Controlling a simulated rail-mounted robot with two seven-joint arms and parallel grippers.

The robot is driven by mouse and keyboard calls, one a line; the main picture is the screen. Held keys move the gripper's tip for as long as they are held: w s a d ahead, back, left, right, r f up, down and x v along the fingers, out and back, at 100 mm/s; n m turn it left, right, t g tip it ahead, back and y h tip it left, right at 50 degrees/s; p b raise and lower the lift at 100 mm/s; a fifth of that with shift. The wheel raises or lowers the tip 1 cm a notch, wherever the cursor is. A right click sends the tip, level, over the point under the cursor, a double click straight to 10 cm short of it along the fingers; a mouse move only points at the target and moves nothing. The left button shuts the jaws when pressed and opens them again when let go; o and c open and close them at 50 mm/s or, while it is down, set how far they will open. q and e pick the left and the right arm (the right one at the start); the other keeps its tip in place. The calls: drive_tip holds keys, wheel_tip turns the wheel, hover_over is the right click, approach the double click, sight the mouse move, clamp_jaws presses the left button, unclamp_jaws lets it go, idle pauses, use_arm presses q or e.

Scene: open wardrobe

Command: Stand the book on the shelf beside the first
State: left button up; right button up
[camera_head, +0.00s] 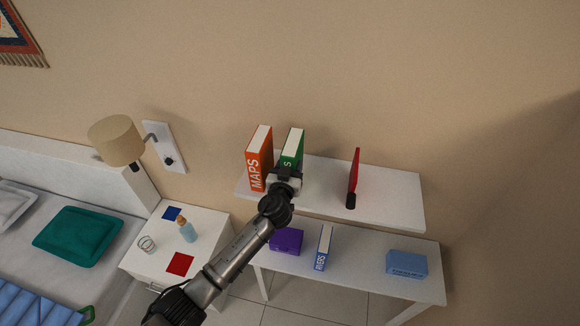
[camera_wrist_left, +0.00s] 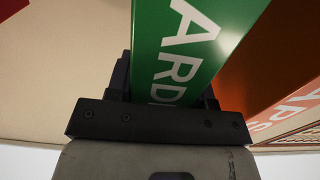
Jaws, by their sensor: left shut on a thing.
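An orange book (camera_head: 260,160) with "MAPS" on its spine stands upright at the left end of the upper white shelf (camera_head: 390,200). A green book (camera_head: 292,150) is upright just to its right, with little room between them; I cannot tell whether they touch. My left gripper (camera_head: 285,178) is shut on the green book's spine. In the left wrist view the gripper (camera_wrist_left: 158,100) grips the green book (camera_wrist_left: 180,45), and the orange book (camera_wrist_left: 275,70) is close at the right. The green book's lower end is hidden by my gripper. My right gripper is not in view.
A red upright bookend-like piece (camera_head: 354,175) stands mid-shelf. A purple box (camera_head: 287,241), a blue book (camera_head: 324,247) and a light-blue box (camera_head: 407,264) are on the lower surface. The upper shelf's right part is clear.

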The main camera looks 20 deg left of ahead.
use_arm(q)
drive_tip(key=shift+f, duration=0.2)
drive_tip(key=shift+f, duration=0.15)
drive_tip(key=o, duration=1.2)
drive_tip(key=s+d+b, duration=0.1)
drive_tip(key=s, duration=1.1)
drive_tip(key=shift+d+b, duration=0.2)
drive_tip(key=shift+b, duration=0.15)
